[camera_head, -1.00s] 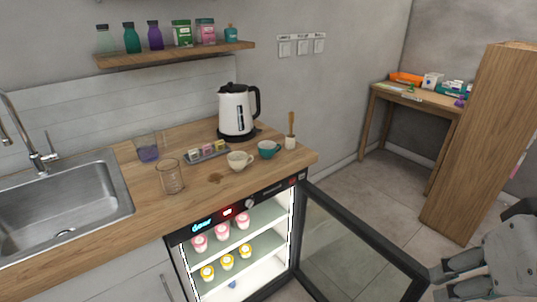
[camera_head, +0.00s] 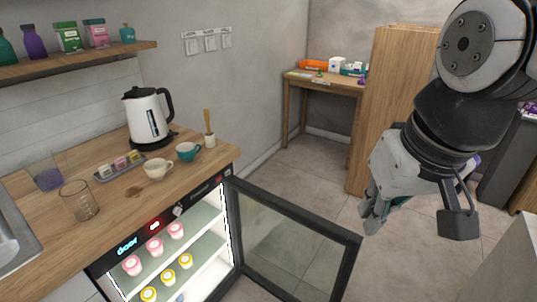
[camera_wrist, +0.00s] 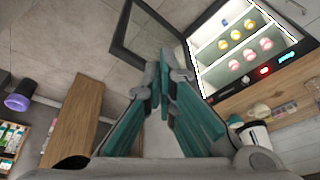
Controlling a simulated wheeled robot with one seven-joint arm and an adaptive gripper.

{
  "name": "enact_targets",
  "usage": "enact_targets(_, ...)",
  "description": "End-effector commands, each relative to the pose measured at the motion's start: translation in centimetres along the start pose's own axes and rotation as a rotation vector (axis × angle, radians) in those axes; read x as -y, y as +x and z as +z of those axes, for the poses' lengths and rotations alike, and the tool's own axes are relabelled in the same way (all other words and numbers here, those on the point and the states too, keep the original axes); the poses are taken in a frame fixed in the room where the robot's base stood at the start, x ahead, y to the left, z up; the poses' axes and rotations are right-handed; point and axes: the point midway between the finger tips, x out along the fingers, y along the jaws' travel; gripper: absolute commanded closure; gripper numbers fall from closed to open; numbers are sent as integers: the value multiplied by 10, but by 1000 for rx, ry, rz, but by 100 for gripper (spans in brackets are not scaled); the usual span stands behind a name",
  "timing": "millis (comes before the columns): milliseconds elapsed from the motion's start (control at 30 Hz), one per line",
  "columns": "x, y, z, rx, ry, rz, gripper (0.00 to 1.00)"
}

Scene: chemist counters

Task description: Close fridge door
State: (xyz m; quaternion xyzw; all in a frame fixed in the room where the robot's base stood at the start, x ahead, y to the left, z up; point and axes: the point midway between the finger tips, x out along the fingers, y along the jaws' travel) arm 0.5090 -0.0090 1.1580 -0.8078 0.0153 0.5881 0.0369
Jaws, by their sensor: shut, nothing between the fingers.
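The fridge (camera_head: 139,247) under the counter is lit inside, with pink-lidded and yellow-lidded jars on its shelves. Its glass door (camera_head: 292,247), in a dark frame, stands wide open to the right of the fridge. My gripper (camera_head: 370,222) is shut and empty, just to the right of the door's free edge and apart from it as far as I can tell. In the wrist view my gripper (camera_wrist: 164,85) points toward the door (camera_wrist: 148,40) and the lit fridge (camera_wrist: 237,43), both upside down. Its teal finger pads show.
The counter (camera_head: 125,205) holds a kettle (camera_head: 148,118), cups (camera_head: 158,169) and a glass (camera_head: 79,200). A wooden cabinet (camera_head: 382,110) and a small table (camera_head: 325,83) stand behind. Tiled floor between door and cabinet is clear.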

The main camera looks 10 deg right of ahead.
Motion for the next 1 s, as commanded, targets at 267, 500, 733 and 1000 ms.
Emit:
enact_targets(267,-23,45,-98,131,194,-29,100)
enact_targets(500,-56,106,-172,231,354,-32,100)
enact_targets(733,-99,185,-228,323,496,-15,100)
enact_targets(1000,-155,299,-268,427,640,23,100)
